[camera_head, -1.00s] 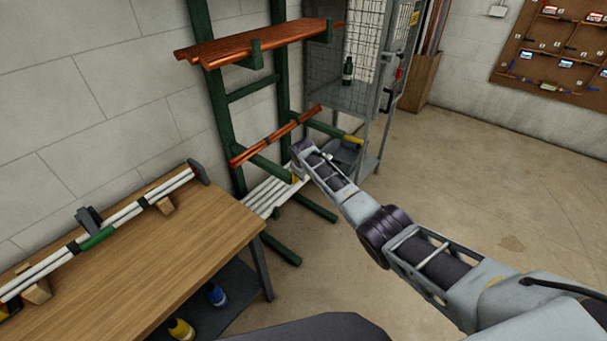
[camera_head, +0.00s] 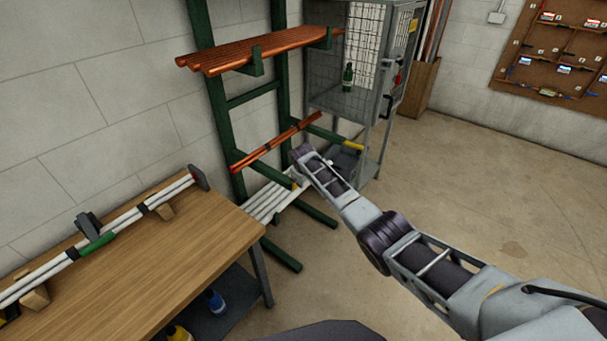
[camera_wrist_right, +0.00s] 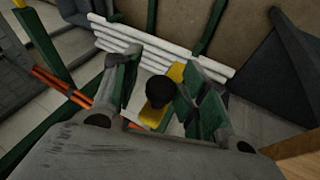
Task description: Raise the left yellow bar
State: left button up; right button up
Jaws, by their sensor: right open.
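The rack's lower green arms end in yellow tips. The left yellow bar (camera_head: 295,185) shows only a small part beside my right wrist in the head view. In the right wrist view, a yellow bar end with a dark round cap (camera_wrist_right: 156,93) lies between the fingers of my right gripper (camera_wrist_right: 158,68). The gripper is open around it; whether the fingers touch it I cannot tell. In the head view my wrist hides most of the gripper. The other yellow tip (camera_head: 353,146) is further right, clear of the arm. My left gripper is out of view.
Copper pipes (camera_head: 270,145) lie across the rack's lower arms, close to my wrist. White pipes (camera_head: 272,202) lie below. A wooden bench (camera_head: 185,245) stands at the left, and a wire cage cabinet (camera_head: 365,60) behind. The floor (camera_head: 480,170) at the right is clear.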

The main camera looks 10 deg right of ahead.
jog(key=shift+w+a+r, duration=0.2)
jog(key=shift+a+r, duration=0.3)
jog(key=shift+r, duration=0.1)
jog(key=shift+s+a+r, duration=0.15)
jog(key=shift+s+r, duration=0.15)
jog(key=shift+r, duration=0.1)
jog(key=d+v, duration=0.1)
jog(key=v, duration=0.9)
jog(key=shift+s+f, duration=0.2)
jog(key=shift+s, duration=0.2)
jog(key=shift+d, duration=0.1)
